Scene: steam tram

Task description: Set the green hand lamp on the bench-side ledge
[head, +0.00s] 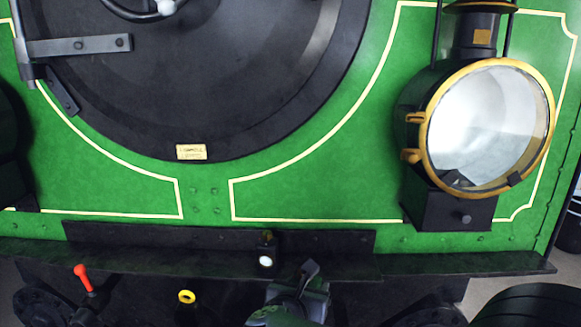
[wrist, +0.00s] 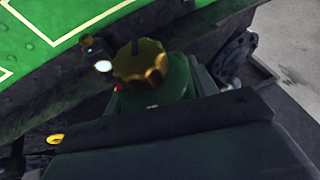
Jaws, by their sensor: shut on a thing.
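The green hand lamp (wrist: 168,97) fills the middle of the wrist view, with a green body and a ribbed brass cap (wrist: 141,64). My gripper (wrist: 165,110) is shut on it, its dark finger covering the lower part of the body. In the head view my gripper (head: 297,297) is at the bottom edge, in front of the tram, and only a little of the green lamp (head: 276,318) shows. I cannot make out a ledge that is clearly bench-side.
A black shelf (head: 450,266) runs along the green tram front (head: 300,190). A small black lamp with a white lens (head: 266,258) stands on it, close to my gripper. A red-knobbed lever (head: 82,275), a yellow ring (head: 187,296) and a large brass-rimmed headlamp (head: 485,125) are around.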

